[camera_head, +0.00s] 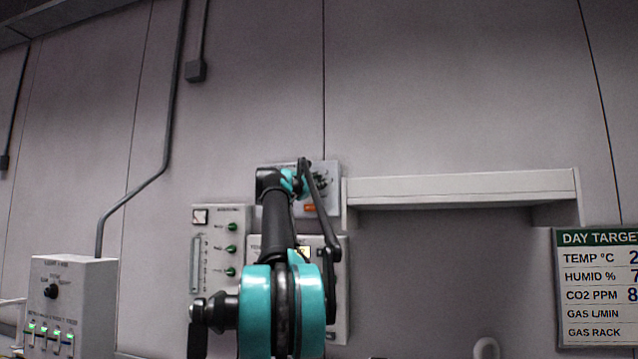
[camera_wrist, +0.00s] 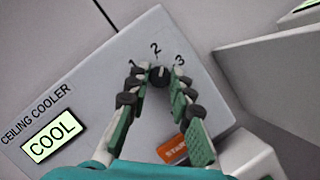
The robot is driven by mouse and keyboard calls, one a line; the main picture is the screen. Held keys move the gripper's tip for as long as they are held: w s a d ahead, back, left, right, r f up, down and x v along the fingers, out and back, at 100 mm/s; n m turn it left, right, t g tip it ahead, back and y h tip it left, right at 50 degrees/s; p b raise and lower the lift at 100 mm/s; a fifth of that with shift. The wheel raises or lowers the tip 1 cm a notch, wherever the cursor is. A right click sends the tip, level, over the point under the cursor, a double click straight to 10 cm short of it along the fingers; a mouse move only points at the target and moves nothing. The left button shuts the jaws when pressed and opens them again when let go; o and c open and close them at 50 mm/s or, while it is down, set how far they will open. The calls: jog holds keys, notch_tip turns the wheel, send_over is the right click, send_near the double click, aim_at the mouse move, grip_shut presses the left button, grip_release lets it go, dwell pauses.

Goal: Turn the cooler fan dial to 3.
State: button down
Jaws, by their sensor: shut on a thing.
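The ceiling cooler panel (camera_wrist: 95,75) is a grey box with a lit COOL display (camera_wrist: 53,136) and a small black fan dial (camera_wrist: 159,77) below the printed marks 1, 2 and 3. The dial's pale pointer mark seems to face the 2, but it is too small to be sure. My gripper (camera_wrist: 159,73) has its two green-padded fingers on either side of the dial, shut on it. In the head view my gripper (camera_head: 319,182) reaches the panel (camera_head: 331,171) on the wall, and my arm hides much of it.
An orange START button (camera_wrist: 172,149) sits on the panel, below the dial and between my fingers. A white shelf (camera_head: 460,188) juts from the wall right of the panel. Another panel with green knobs (camera_head: 212,212) is at lower left, and a control box (camera_head: 85,285) stands farther left.

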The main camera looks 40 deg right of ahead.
jog(key=m+g, duration=0.1)
jog(key=m, duration=0.1)
jog(key=m+g, duration=0.1)
jog(key=m, duration=0.2)
jog(key=shift+w+r+y, duration=0.1)
jog(key=shift+y, duration=0.3)
jog(key=shift+r+m+g+y, duration=0.1)
jog(key=shift+m+g+y, duration=0.45)
jog(key=shift+m, duration=1.55)
jog(key=c, duration=1.3)
grip_release()
jog(key=shift+c, duration=0.2)
jog(key=shift+a, duration=0.1)
jog(key=v, duration=1.2)
jog(key=shift+r, duration=0.1)
